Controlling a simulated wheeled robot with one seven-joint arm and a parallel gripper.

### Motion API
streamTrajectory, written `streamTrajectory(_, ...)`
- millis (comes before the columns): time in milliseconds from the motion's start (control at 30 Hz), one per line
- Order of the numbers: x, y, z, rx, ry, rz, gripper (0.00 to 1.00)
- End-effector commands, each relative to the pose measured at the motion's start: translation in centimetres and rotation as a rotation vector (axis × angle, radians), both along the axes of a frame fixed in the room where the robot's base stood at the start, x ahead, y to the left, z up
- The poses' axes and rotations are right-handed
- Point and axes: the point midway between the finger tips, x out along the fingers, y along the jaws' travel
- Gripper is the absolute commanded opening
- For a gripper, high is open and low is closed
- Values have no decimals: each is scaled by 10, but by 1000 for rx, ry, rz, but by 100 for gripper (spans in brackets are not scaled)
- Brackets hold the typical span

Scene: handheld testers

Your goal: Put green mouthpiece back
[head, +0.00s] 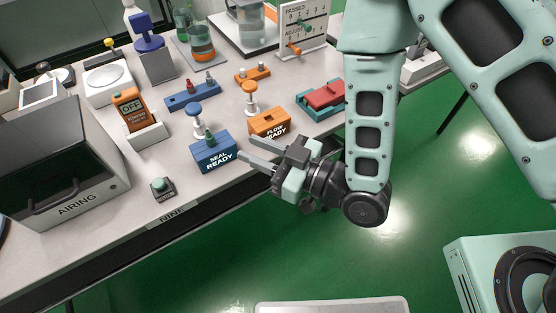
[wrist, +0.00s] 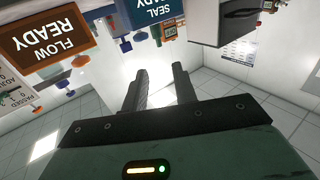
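A small dark green piece (head: 210,136), which may be the green mouthpiece, stands upright on the blue SEAL READY block (head: 213,156). Another small green-topped piece (head: 160,184) sits in a dark holder near the table's front edge; I cannot tell which is the mouthpiece. My gripper (head: 246,148) is open and empty, its fingers apart, pointing left beside the SEAL READY block's right side and in front of the orange FLOW READY block (head: 268,124). In the wrist view, my gripper (wrist: 158,85) has nothing between its fingers. Both blocks show upside down there, SEAL READY (wrist: 155,18) and FLOW READY (wrist: 48,45).
Blue and orange stands (head: 194,118) are behind the blocks. A blue rack (head: 193,97) holds small red and grey pieces. A grey AIRING box (head: 62,165) fills the left. A red and teal case (head: 323,95) lies at right.

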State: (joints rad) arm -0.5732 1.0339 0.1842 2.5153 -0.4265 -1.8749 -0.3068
Motion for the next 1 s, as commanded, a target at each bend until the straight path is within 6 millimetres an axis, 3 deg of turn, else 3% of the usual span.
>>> streamTrajectory(100, -10, -21, 3, -4, 5, -2, 28)
streamTrajectory(400, -19, -35, 2, -3, 1, -1, 28)
streamTrajectory(767, -16, -32, 1, -38, 5, 12, 28)
streamTrajectory(1000, 3, -16, 3, -276, 76, 49, 28)
